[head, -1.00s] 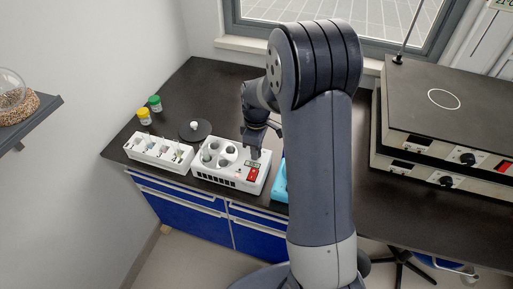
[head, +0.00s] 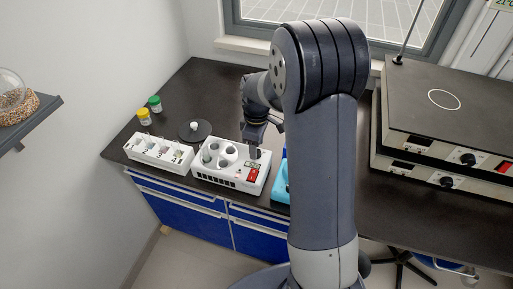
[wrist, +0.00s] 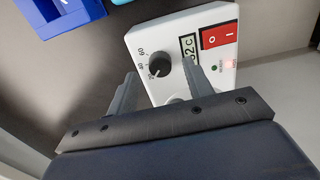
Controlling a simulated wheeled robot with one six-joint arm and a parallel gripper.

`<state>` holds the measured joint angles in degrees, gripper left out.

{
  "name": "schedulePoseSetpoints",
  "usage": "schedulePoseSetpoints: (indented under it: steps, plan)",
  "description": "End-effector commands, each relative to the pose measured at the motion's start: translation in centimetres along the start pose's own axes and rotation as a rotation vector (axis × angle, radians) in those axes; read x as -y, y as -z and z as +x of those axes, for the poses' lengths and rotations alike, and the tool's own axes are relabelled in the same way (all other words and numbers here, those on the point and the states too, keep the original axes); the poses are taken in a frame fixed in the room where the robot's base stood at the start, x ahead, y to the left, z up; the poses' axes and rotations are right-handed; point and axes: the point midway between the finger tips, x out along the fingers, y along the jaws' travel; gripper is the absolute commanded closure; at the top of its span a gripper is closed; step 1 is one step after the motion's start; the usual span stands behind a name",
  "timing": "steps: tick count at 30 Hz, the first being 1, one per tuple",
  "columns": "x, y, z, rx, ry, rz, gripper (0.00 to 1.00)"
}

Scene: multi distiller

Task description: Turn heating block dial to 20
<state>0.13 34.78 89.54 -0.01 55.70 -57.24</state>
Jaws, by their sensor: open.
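The white heating block (head: 212,176) stands on the dark bench with several round wells in its top. My gripper (head: 254,152) is low over its right end, beside the red switch. In the wrist view, the black dial (wrist: 159,65) sits on the block's white panel (wrist: 150,28), with several printed numbers along its left side. My gripper (wrist: 161,76) is open, with one finger on each side of the dial. I cannot tell whether the fingers touch it. A small display (wrist: 188,47) shows digits that are hard to read, partly behind the right finger.
A red rocker switch (wrist: 220,35) sits close to the right finger. A blue object (wrist: 62,18) stands beside the block. A white tube rack (head: 158,152) and a black round plate (head: 195,130) stand left. Large stacked units (head: 450,125) fill the right.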

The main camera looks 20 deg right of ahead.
Motion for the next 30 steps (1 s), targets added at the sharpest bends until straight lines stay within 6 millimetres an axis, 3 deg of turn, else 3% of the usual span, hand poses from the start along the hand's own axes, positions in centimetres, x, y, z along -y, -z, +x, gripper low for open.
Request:
schedulePoseSetpoints:
  steps: [6,13,19,30]
  plan:
    - [-0.1,0.1,-4.7,-0.004,-0.006,0.0,0.51]
    - [-0.1,0.0,-8.1,-0.002,-0.003,0.0,0.51]
    - [0.0,0.0,-8.9,-0.001,-0.001,0.0,0.51]
    - [0.0,0.0,-8.4,0.001,0.001,0.0,0.51]
